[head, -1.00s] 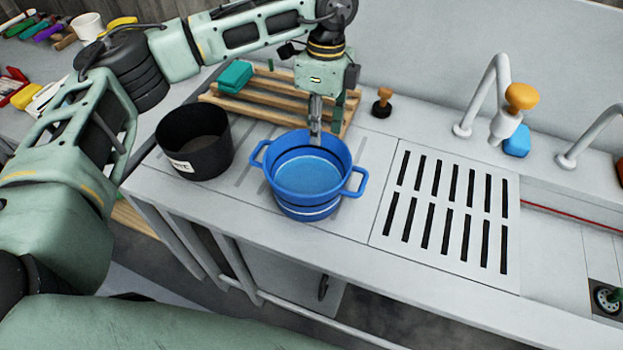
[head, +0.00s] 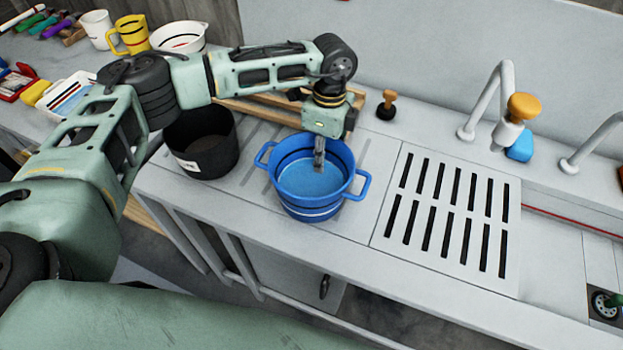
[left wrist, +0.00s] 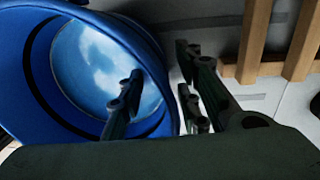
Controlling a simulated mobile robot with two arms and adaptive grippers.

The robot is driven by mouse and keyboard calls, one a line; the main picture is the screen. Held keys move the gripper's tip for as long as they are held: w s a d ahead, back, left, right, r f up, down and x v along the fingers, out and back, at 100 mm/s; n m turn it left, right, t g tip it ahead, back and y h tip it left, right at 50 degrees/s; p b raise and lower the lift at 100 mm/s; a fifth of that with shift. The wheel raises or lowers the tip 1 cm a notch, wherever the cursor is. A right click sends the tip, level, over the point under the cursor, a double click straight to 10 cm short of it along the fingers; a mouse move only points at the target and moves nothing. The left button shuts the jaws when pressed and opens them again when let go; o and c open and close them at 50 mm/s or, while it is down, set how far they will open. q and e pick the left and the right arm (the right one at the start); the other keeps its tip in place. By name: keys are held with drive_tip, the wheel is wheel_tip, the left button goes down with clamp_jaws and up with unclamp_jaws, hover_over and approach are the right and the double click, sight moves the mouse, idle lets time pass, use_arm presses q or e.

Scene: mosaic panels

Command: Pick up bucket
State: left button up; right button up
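The blue bucket (head: 308,208) with two side handles stands upright on the grey counter, left of the slotted grate. It also shows in the left wrist view (left wrist: 14,65), where its light, shiny inside floor is visible. My left gripper (head: 320,163) points down at the bucket's far rim. In the left wrist view my left gripper (left wrist: 162,75) is open, with one finger inside the bucket and the other outside; the wall passes between them. I cannot see clear contact with the wall. My right gripper is not in view.
A black pot (head: 203,160) stands close on the bucket's left. A wooden slatted rack (head: 262,115) lies behind it, partly hidden by my arm. A small wooden-handled stamp (head: 386,104) stands behind right. The slotted grate (head: 452,200) and taps (head: 487,95) are to the right.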

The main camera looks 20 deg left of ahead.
use_arm(q)
clamp_jaws()
drive_tip(key=shift+w+r, duration=0.1)
idle(0.6)
